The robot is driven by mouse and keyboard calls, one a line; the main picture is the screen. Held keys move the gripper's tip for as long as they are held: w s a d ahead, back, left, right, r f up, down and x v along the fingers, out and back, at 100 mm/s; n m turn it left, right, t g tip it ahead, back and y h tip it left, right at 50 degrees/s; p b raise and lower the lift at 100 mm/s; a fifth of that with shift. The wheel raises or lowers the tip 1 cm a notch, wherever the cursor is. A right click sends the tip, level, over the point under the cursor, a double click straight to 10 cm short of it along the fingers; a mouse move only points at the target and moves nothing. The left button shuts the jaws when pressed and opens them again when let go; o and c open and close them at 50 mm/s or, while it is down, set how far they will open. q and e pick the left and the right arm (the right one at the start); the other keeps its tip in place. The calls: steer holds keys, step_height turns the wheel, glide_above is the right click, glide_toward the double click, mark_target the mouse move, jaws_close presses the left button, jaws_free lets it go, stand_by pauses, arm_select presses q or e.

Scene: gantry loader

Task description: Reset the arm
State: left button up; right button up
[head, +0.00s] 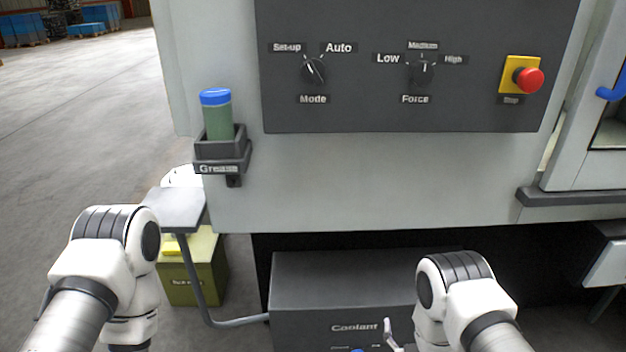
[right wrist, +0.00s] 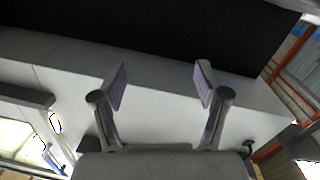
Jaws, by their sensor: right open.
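My right arm (head: 455,295) is bent at the lower right of the head view, in front of the coolant box. Only a small part of my right gripper shows there, low beside the coolant box front. In the right wrist view my right gripper (right wrist: 161,84) is open, its two fingers wide apart with nothing between them. A pale machine surface lies beyond the fingers. My left arm (head: 105,260) is bent at the lower left of the head view. Its gripper is out of the picture.
The control panel (head: 380,112) has a mode knob (head: 314,71), a force knob (head: 423,73) and a red stop button (head: 529,80). A grease holder (head: 222,158) holds a blue-capped green bottle (head: 217,118). The coolant box (head: 340,290) stands below. Open floor lies left.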

steer(key=s+d+r+m+g+p, duration=0.1)
steer(key=s+d+r+g+p, duration=0.3)
steer(key=s+r+g+p, duration=0.6)
arm_select(q)
step_height(320, 180, up, 17)
steer(key=p, duration=0.2)
steer(key=shift+f+p, duration=0.15)
steer(key=shift+p, duration=0.2)
arm_select(e)
steer(key=s+m+g+y, duration=0.1)
steer(key=s+g, duration=0.6)
steer(key=s, duration=1.5)
steer(key=shift+a+r+m, duration=0.2)
steer(key=shift+a+m, duration=0.1)
steer(key=shift+a, duration=0.15)
steer(key=shift+w, duration=0.1)
